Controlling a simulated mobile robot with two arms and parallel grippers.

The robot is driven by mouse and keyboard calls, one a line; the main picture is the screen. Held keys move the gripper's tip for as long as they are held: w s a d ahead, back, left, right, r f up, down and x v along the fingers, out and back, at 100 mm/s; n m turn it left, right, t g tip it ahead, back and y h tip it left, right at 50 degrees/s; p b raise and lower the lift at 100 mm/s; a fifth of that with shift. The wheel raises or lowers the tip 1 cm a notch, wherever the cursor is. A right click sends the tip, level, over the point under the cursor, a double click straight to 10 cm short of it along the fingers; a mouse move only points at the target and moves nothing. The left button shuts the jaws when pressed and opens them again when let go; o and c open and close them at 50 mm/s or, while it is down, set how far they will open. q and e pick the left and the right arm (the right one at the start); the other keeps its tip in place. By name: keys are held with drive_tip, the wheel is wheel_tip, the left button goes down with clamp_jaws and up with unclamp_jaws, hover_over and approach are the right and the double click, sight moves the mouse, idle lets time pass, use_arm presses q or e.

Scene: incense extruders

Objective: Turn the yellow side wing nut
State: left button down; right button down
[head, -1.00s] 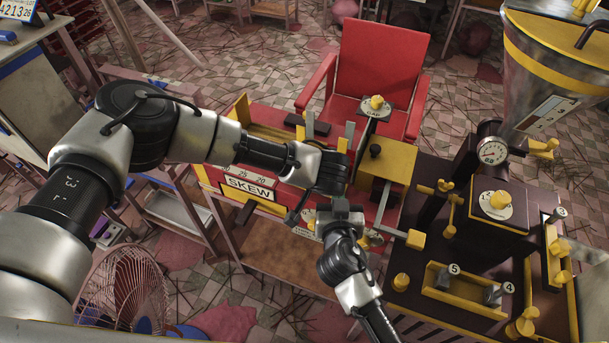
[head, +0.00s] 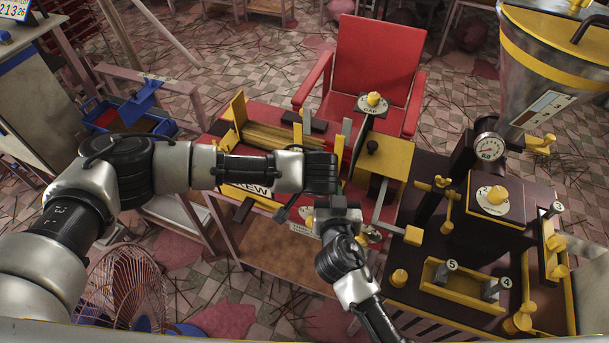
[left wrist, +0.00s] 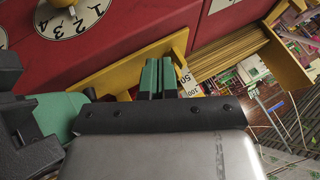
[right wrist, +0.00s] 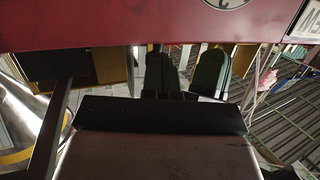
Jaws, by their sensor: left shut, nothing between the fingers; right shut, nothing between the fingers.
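Several yellow wing nuts show in the head view: one on the hopper's side (head: 540,145), one on the dark machine's left post (head: 445,184) and one at its lower right (head: 520,320). I cannot tell which is the side one. My left gripper (head: 322,172) is over the red machine, its fingers hidden in the head view. In the left wrist view its green fingers (left wrist: 158,77) are shut and empty, below a numbered dial (left wrist: 70,18). My right gripper (head: 337,208) is just below the left one, beside the red machine. It is shut and empty; its fingers (right wrist: 165,75) look dark in the right wrist view.
A red chair (head: 377,60) stands behind the red machine. A yellow box (head: 385,160) with a lever is right of my grippers. The dark machine (head: 470,250) fills the right side. A fan (head: 125,285) is at the lower left.

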use_arm(q)
drive_tip(key=shift+a+m, duration=0.4)
drive_tip(key=shift+a+m+h, duration=0.15)
drive_tip(key=shift+m+h, duration=0.35)
drive_tip(key=shift+m, duration=0.1)
drive_tip(key=shift+a+m+t+h, duration=0.15)
drive_tip(key=shift+m+t+h, duration=0.15)
drive_tip(key=shift+m+h, duration=0.15)
drive_tip(key=shift+a+m, duration=0.3)
drive_tip(key=shift+m, duration=0.15)
drive_tip(key=m+h, duration=0.1)
drive_tip(key=m, duration=0.1)
drive_tip(key=a+m+h, duration=0.1)
drive_tip(key=m+g+h, duration=0.1)
drive_tip(key=m+h, duration=0.1)
drive_tip(key=shift+w+a+r+m, duration=0.1)
drive_tip(key=shift+w+a+m, duration=0.2)
drive_tip(key=shift+a, duration=0.05)
drive_tip(key=shift+w+a, duration=0.1)
drive_tip(key=shift+a, duration=0.05)
drive_tip(key=shift+w+a, duration=0.3)
drive_tip(key=shift+a, duration=0.05)
use_arm(e)
drive_tip(key=shift+s, duration=0.1)
use_arm(q)
drive_tip(key=shift+a, duration=0.15)
